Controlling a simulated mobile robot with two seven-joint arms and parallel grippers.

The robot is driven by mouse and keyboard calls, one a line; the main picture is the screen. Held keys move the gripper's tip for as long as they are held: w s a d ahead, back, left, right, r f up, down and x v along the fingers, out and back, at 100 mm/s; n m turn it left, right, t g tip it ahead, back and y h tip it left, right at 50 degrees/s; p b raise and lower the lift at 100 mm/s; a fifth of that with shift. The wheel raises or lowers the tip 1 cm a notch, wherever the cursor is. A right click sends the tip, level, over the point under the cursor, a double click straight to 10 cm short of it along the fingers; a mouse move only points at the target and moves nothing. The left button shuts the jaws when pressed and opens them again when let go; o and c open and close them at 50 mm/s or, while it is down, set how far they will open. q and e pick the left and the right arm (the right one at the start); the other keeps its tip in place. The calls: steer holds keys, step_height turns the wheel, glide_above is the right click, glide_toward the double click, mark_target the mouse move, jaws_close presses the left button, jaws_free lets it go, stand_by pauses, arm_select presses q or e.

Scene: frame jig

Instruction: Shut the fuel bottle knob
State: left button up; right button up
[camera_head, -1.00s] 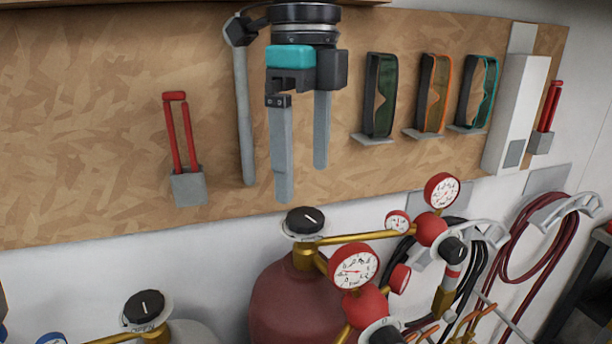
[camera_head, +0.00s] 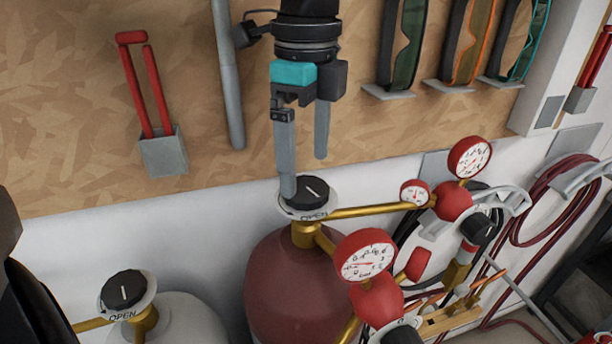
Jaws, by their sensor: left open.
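The fuel bottle (camera_head: 282,283) is a dark red cylinder below the middle of the view. Its black knob (camera_head: 310,190), with a white mark, sits on top over a plate lettered "OPEN". My left gripper (camera_head: 304,178) points down above the red bottle. Its jaws are apart, with nothing between them. One fingertip is at the left edge of the knob in the picture; I cannot tell whether it touches. A second black knob (camera_head: 124,290), also over an "OPEN" plate, tops a grey bottle (camera_head: 180,318) at the lower left. My right gripper does not show.
Brass pipes and red gauges (camera_head: 364,257) stand right of the red bottle's knob. A board (camera_head: 70,130) behind carries a red-handled tool (camera_head: 146,85) and several goggles (camera_head: 402,45). Coiled hoses (camera_head: 540,205) hang at the right.

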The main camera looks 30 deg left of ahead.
mark_target(306, 187)
arm_select(q)
steer(key=shift+f, duration=1.75)
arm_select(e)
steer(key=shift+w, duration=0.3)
arm_select(q)
steer(key=c, duration=1.3)
steer(key=shift+o, duration=0.2)
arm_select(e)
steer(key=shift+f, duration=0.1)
